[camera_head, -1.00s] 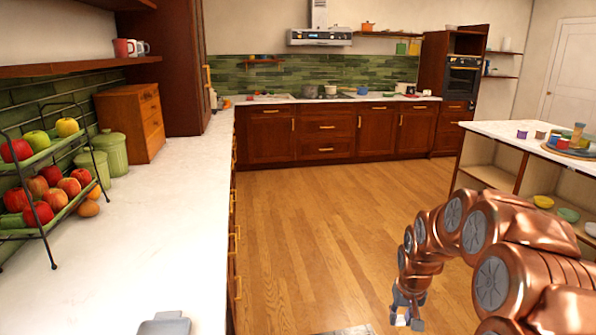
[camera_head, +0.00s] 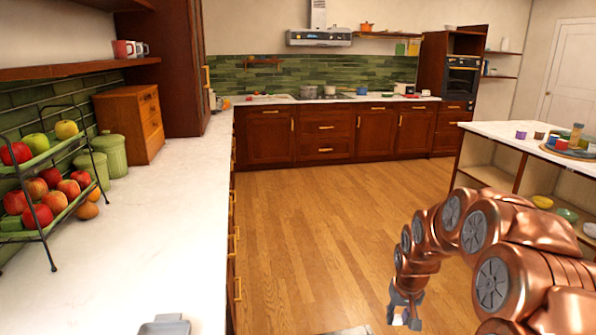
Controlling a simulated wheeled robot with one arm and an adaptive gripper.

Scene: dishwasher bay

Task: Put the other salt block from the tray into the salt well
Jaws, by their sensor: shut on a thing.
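My gripper (camera_head: 404,314) is low at the right of the picture, pointing down at the end of my copper arm. Its grey fingers are shut on a small pale piece, which I take to be a salt block; it is mostly hidden between the fingers. A grey tray-like piece (camera_head: 165,326) lies on the counter at the bottom edge, cut off by the picture, so I cannot see what is in it. The edge of a grey object (camera_head: 348,331) shows at the bottom centre, left of my gripper. The salt well cannot be made out.
A long white counter (camera_head: 165,220) runs along the left, with a fruit rack (camera_head: 45,185), green canisters (camera_head: 110,155) and a wooden drawer box (camera_head: 130,122). A white-topped island (camera_head: 500,135) with small pots stands at right. The wooden floor (camera_head: 310,230) between is clear.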

